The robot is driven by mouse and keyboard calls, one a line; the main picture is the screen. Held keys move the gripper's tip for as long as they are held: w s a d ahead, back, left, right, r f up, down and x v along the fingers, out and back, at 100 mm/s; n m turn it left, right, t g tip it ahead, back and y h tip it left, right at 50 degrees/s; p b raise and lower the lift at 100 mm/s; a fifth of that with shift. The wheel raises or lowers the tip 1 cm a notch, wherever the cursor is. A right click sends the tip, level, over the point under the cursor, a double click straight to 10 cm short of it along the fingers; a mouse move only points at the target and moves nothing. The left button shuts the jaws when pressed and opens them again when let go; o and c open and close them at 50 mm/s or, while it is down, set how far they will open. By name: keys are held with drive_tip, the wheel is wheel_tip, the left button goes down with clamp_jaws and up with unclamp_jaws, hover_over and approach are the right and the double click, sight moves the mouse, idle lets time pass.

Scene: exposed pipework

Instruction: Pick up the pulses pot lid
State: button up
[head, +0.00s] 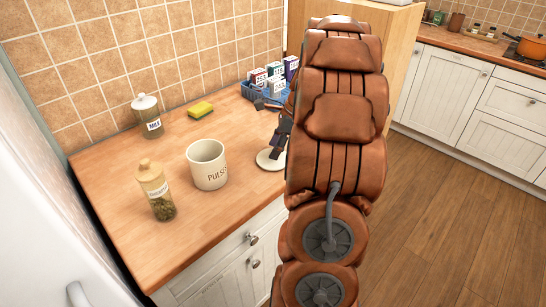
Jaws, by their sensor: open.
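The cream pulses pot (208,165) stands upright and uncovered on the wooden counter, its label partly visible. A pale round lid (266,161) lies on the counter to the right of the pot, near the front edge; its right side is hidden by my gripper and arm. My gripper (277,143) is open, with dark fingers just above or at the lid. I cannot tell whether they touch it. Much of the gripper is hidden behind my brown arm.
A lidded jar (157,190) stands at the counter's front left, and a white-lidded jar (148,117) behind it. A yellow sponge (200,109) lies near the wall. A blue basket (254,93) with several small boxes stands behind my gripper.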

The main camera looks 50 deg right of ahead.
drive_tip(key=shift+w+a+f, duration=0.15)
drive_tip(key=shift+f, duration=0.2)
drive_tip(key=shift+c, duration=0.4)
clamp_jaws()
